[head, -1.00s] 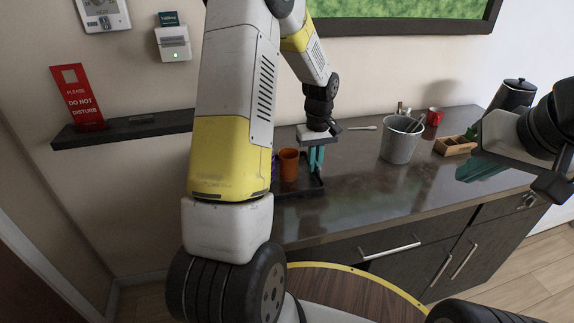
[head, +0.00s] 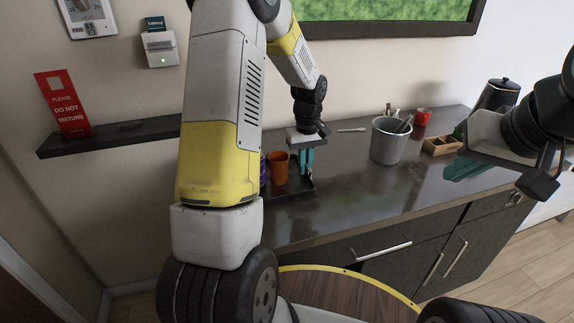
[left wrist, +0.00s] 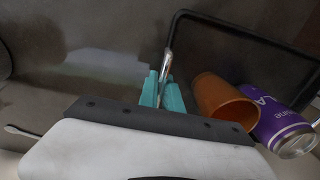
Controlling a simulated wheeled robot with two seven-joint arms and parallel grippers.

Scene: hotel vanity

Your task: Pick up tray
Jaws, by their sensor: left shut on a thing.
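The black tray (head: 293,191) is at the left end of the dark counter, partly hidden behind my left arm. An orange cup (head: 277,168) and a purple can (head: 264,170) stand on it. In the left wrist view, the tray's thin dark rim (left wrist: 235,27) runs around the cup (left wrist: 222,101) and can (left wrist: 283,126). My left gripper (head: 307,172) points down at the tray's right side. Its teal fingers (left wrist: 163,93) are shut on the rim. I cannot tell whether the tray is clear of the counter. My right gripper (head: 466,152) is over the right counter, with its fingers apart and empty.
A grey bucket (head: 390,141), red mug (head: 423,118), wooden box (head: 441,146) and black kettle (head: 498,96) stand farther right. The counter (head: 360,200) between tray and bucket is clear. A wall shelf (head: 112,136) is at left.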

